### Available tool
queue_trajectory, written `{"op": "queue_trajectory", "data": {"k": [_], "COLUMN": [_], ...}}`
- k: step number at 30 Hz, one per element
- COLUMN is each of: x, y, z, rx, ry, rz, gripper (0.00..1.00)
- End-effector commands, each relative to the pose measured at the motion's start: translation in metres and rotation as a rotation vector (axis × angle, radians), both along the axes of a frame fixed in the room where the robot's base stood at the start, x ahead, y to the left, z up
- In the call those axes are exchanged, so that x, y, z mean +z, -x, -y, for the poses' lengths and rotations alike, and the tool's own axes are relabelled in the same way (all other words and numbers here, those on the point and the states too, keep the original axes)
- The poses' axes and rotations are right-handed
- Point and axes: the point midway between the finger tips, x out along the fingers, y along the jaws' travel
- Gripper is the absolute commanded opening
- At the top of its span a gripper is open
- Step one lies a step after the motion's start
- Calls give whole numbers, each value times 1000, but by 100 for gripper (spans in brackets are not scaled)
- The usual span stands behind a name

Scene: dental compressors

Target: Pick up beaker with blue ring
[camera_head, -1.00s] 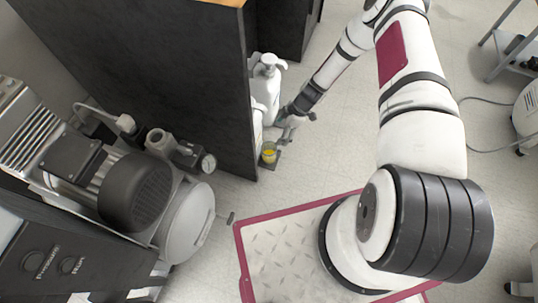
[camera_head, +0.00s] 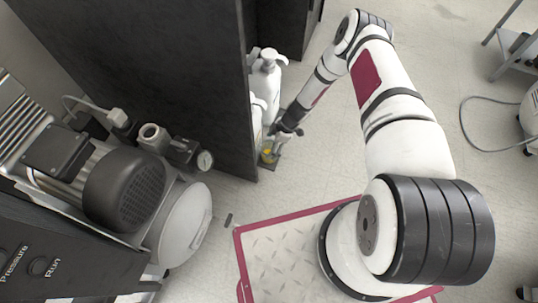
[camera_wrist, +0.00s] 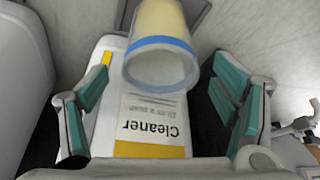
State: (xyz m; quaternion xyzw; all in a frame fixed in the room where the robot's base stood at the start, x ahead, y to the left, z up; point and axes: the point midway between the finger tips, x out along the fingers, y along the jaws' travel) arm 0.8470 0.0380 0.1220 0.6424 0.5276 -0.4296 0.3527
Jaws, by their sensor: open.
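The beaker with the blue ring (camera_wrist: 161,44) shows at the top middle of the wrist view, a clear cylinder with pale yellow contents and a blue band near its rim. In the head view its yellow contents (camera_head: 268,156) show low beside the dark cabinet, partly hidden by my gripper (camera_head: 274,147). My gripper is open, with teal pads at left and right in the wrist view (camera_wrist: 164,86). The beaker lies between the lines of the two fingers, with gaps on both sides. No contact shows.
A white bottle labelled Cleaner (camera_wrist: 150,120) shows behind the beaker. White pump bottles (camera_head: 266,80) stand beside the dark cabinet (camera_head: 160,70), close to my gripper. A compressor (camera_head: 125,190) stands at left. Floor to the right (camera_head: 470,70) is mostly clear.

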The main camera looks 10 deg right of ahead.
Motion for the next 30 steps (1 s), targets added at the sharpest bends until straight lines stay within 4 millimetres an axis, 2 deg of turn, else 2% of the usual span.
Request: {"op": "queue_trajectory", "data": {"k": [1,6,15,22,24,30], "x": [-10,-25,-26,-26,-26,-26], "y": [1,-2,-2,-2,-2,-2], "z": [-2,-8,-10,-10,-10,-10], "rx": [1,0,0,0,0,0], "ry": [1,-1,-1,-1,-1,-1], "rz": [-1,0,0,1,1,1], "gripper": [81,81,81,29,23,22]}}
